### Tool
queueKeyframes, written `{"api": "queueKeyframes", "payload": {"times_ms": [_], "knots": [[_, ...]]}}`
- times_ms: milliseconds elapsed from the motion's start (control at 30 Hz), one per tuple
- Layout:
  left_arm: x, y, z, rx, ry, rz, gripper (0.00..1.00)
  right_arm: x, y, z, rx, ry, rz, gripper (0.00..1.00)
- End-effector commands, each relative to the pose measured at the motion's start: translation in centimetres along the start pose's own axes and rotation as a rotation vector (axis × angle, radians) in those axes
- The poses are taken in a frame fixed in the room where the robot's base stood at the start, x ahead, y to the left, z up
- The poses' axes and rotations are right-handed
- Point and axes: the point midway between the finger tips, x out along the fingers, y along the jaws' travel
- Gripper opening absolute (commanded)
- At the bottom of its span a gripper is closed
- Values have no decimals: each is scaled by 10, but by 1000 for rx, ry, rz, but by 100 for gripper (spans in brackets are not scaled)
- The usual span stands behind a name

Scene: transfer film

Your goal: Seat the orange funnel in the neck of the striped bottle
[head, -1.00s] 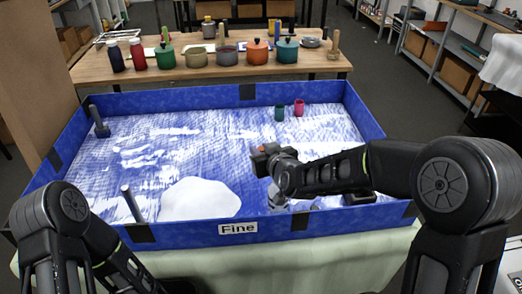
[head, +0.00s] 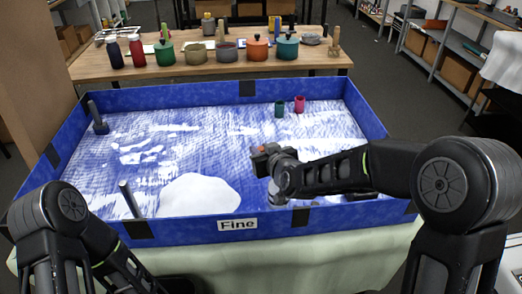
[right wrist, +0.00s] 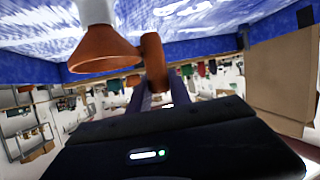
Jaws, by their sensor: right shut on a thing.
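My right gripper (head: 266,154) is over the front right half of the blue tray. In the head view my forearm hides most of what stands below, and I make out no stripes.
The blue-walled tray (head: 185,231) has a white heap (head: 198,195) at its front. Two dark posts (head: 96,116) (head: 130,199) stand at its left. Green (head: 280,109) and pink (head: 299,104) cups stand at the back. A wooden table (head: 200,72) with pots is behind.

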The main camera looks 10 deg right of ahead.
Motion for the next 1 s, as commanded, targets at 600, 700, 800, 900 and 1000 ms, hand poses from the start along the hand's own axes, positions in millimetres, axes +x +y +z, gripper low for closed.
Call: {"api": "queueKeyframes", "payload": {"times_ms": [600, 700, 800, 900, 1000], "knots": [[0, 0, 0, 0, 0, 0, 36, 0, 0, 0, 0, -1, 0, 50], [1, 0, 0, 0, 0, 0, 36, -3, 0, 0, 0, 0, 0, 50], [2, -1, 0, 0, 1, 0, 36, -10, 0, 0, 0, 1, 0, 50], [4, -1, 0, 1, 1, 1, 36, -23, 0, 0, 2, 2, -1, 50], [5, -2, -1, 1, 2, 1, 36, -40, 0, 0, 1, 2, 0, 50]]}}
